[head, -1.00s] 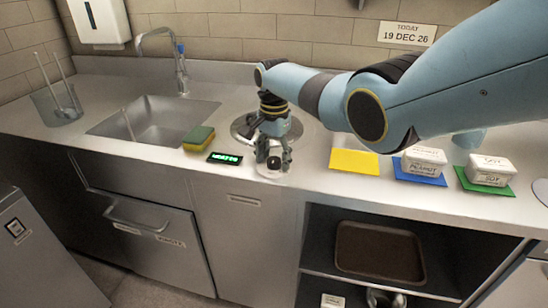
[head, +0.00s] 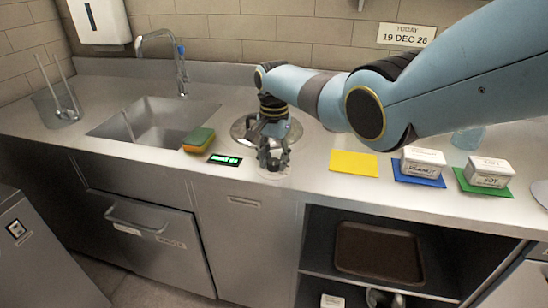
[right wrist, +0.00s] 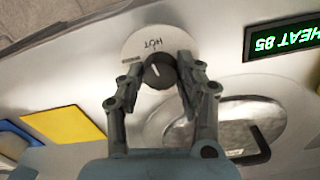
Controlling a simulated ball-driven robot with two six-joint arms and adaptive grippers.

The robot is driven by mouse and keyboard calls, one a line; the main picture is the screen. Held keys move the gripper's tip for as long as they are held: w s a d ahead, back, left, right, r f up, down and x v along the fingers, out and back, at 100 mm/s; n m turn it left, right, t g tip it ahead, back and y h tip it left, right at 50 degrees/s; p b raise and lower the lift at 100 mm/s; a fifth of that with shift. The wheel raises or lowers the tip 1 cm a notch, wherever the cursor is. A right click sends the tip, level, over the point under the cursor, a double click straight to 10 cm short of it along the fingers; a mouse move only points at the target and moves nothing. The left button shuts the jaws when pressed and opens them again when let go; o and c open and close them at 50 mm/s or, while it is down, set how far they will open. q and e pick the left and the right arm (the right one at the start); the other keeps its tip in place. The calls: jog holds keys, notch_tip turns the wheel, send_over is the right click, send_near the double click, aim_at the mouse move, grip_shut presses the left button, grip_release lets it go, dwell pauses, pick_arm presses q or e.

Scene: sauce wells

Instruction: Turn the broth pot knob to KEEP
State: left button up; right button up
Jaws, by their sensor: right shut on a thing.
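The broth pot knob is a small black knob with a white pointer line, and it shows in the right wrist view (right wrist: 158,74). The pointer leans toward the HOT side. The green display (right wrist: 283,40) reads HEAT 85. The round steel pot lid (head: 240,128) is partly behind my gripper. My left gripper is not in view.
A sponge (head: 199,139) and the sink (head: 150,122) are to the left. A yellow card (head: 354,163), the peanut tub (head: 423,160) on blue and the soy tub (head: 489,171) on green are to the right. The counter's front edge is close to the dial.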

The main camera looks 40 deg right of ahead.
jog(key=n+p, duration=0.1)
jog(key=n, duration=0.4)
jog(key=shift+r+n, duration=0.1)
jog(key=shift+n, duration=0.2)
jog(key=n, duration=0.5)
jog(key=shift+p, duration=0.3)
jog(key=n, duration=0.5)
jog(key=shift+n, duration=0.4)
jog(key=n, duration=0.5)
jog(key=shift+n, duration=0.4)
jog(key=o, duration=1.2)
jog(key=shift+c, duration=0.2)
